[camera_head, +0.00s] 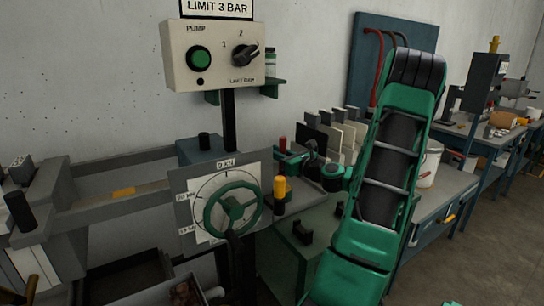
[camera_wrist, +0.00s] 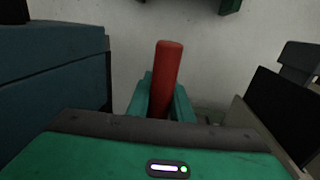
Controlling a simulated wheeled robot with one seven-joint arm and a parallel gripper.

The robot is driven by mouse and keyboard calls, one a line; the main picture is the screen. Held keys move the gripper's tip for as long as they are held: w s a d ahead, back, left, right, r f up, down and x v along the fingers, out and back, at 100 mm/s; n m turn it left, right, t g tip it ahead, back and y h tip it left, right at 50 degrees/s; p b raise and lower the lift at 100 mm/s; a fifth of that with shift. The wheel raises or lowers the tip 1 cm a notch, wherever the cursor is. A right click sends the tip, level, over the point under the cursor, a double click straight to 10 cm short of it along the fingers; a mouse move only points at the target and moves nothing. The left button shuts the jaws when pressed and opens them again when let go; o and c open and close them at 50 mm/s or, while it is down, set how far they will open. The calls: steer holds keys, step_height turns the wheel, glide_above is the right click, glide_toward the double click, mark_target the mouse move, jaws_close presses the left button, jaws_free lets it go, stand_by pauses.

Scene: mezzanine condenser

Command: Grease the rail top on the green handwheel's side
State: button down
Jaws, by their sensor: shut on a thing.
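The green handwheel (camera_head: 233,209) is mounted on a grey dial plate marked "0 KN". Two grey rails run left from behind that plate. My gripper (camera_head: 287,161) is right of and beyond the handwheel, shut on a red stick (camera_head: 283,144). In the wrist view the red stick (camera_wrist: 166,75) stands almost upright between my green fingers. Its lower end is hidden there.
A pump control box (camera_head: 215,55) hangs on a dark post above the rails. A yellow-topped cylinder (camera_head: 279,190) stands right of the handwheel. Several upright plates (camera_head: 340,127) stand beyond my gripper. A blue block (camera_wrist: 55,70) is at the left in the wrist view.

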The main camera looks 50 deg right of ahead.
step_height(320, 180, up, 6)
stand_by(0.8)
steer(key=shift+s, duration=0.1)
stand_by(0.6)
